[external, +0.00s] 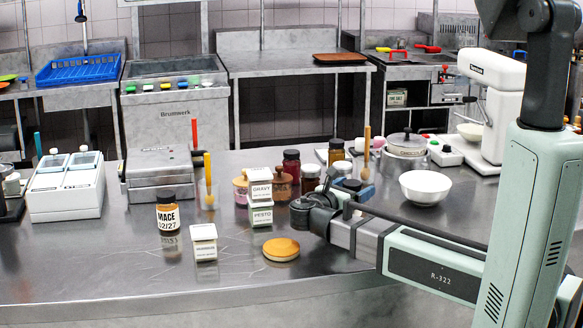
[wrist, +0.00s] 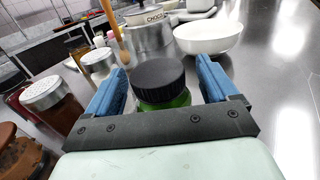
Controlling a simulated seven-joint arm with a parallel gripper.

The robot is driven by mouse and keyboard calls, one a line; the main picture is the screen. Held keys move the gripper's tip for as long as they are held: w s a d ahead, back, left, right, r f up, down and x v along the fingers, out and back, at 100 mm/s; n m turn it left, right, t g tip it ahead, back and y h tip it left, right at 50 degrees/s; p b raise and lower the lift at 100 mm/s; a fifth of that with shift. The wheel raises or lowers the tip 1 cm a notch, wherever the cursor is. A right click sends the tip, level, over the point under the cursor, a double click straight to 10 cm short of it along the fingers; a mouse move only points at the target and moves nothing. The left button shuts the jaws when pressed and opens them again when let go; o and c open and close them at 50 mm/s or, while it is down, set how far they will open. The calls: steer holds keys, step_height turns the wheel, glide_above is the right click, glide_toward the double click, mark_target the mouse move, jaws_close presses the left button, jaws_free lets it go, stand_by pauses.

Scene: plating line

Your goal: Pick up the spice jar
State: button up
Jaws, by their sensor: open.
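A spice jar with a ribbed black lid and green contents (wrist: 165,97) stands between the two blue fingers of my gripper (wrist: 162,72) in the wrist view. The fingers are open, with a gap visible beside the lid on the right; the left side is tighter. The lower part of the jar is hidden by the gripper's dark crossbar. In the external view my gripper (external: 357,186) is low over the counter, left of the white bowl, and the jar is mostly hidden. Another black-lidded jar, labelled MACE (external: 168,217), stands at the left, away from my gripper.
Shaker-lidded jars (wrist: 50,110) stand close on the left in the wrist view. A white bowl (external: 427,188) and a CHOCO pot (external: 407,147) are beyond. GRAVY and PESTO boxes (external: 262,216) are stacked left of my gripper.

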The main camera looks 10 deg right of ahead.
steer(key=shift+w+d, duration=0.35)
steer(key=shift+d, duration=0.15)
steer(key=c, duration=1.2)
steer(key=shift+c, duration=0.2)
